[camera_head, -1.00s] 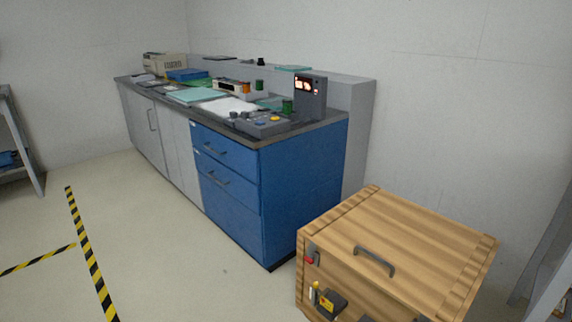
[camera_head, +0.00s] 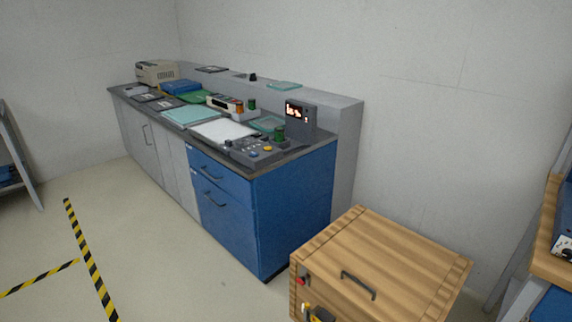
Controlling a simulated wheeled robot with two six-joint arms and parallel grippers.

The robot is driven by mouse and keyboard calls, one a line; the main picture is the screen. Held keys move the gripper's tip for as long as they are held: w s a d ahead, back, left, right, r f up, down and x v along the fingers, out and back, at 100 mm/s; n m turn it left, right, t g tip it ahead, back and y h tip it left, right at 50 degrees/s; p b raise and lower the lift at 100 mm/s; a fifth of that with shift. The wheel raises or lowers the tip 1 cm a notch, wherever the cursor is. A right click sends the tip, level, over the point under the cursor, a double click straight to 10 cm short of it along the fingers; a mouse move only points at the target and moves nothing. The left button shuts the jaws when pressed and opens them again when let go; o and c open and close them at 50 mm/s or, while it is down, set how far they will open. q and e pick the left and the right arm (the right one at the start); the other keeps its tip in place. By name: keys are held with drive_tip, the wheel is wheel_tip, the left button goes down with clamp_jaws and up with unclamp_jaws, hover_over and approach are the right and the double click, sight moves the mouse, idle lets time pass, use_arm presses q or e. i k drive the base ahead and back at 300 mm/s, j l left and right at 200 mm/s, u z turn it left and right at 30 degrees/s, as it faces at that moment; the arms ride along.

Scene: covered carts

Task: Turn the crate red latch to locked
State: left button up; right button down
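A wooden crate (camera_head: 395,255) stands on the floor at the lower right. Its lid has a dark handle (camera_head: 358,285) on top. A small red latch (camera_head: 301,281) with a dark mount is on the crate's front left face, near the upper left edge. The latch is too small to tell its exact position. A yellow and black fitting (camera_head: 318,314) sits lower on the same face, cut by the bottom edge. Neither of my grippers is in view.
A blue drawer cabinet (camera_head: 262,215) with a worktop stands behind and left of the crate. A wooden-topped bench (camera_head: 553,262) is at the right edge. The floor (camera_head: 190,270) on the left is clear, with yellow and black tape (camera_head: 87,262).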

sight(301, 281)
drive_tip(key=i+l+z, duration=0.65)
drive_tip(key=z, duration=0.15)
